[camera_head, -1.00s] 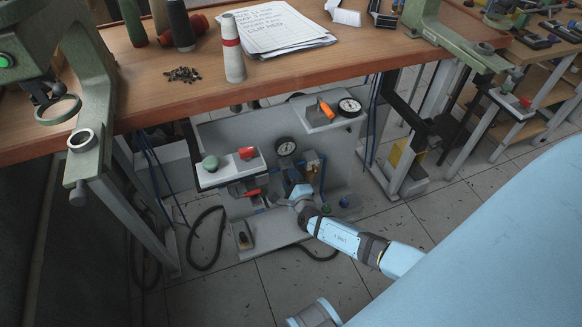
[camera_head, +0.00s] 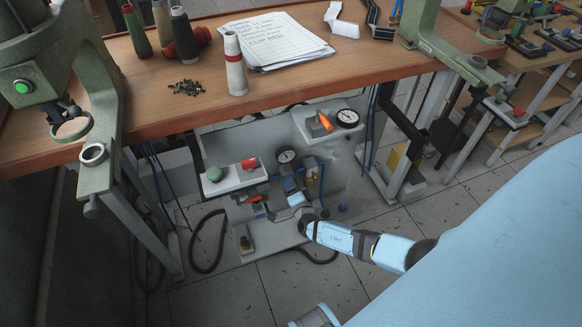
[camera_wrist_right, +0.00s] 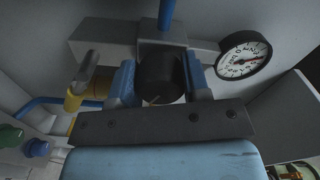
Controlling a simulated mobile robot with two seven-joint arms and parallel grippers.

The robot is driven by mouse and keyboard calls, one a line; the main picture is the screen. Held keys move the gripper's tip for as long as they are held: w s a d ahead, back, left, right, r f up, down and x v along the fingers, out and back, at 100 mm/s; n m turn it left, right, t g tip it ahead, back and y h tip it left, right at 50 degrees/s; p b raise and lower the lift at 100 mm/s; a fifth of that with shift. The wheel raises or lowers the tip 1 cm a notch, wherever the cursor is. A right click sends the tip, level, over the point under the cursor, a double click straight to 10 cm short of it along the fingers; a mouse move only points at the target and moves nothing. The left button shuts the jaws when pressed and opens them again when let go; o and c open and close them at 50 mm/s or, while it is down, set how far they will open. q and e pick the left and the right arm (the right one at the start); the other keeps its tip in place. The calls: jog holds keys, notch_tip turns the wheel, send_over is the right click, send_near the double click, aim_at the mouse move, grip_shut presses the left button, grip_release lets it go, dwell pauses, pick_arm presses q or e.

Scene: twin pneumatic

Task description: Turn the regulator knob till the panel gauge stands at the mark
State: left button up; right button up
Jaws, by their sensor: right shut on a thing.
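The regulator knob (camera_wrist_right: 160,78) is black and sits between the blue fingers of my right gripper (camera_wrist_right: 160,85) in the wrist view. The gripper is shut on it. In the head view my right gripper (camera_head: 290,184) reaches the grey panel under the bench, and the knob is hidden there. The panel gauge (camera_head: 287,156) is round with a dark rim, just above the gripper. It also shows in the wrist view (camera_wrist_right: 243,55), right of the knob, with a white dial. Its needle is too small to read against a mark. My left gripper is out of view.
A second gauge (camera_head: 347,118) and an orange-handled part (camera_head: 325,122) sit on the upper right ledge. A green knob (camera_head: 214,174) and a red part (camera_head: 249,163) sit on the left ledge. The bench top (camera_head: 350,66) overhangs the panel. A black hose (camera_head: 206,243) hangs left.

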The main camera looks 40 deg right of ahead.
dwell(0.5)
jog(key=o, duration=0.9)
jog(key=shift+o, duration=0.2)
jog(key=p+v, duration=0.2)
jog(key=v, duration=1.2)
jog(key=shift+p, duration=0.35)
jog(key=shift+w, duration=0.15)
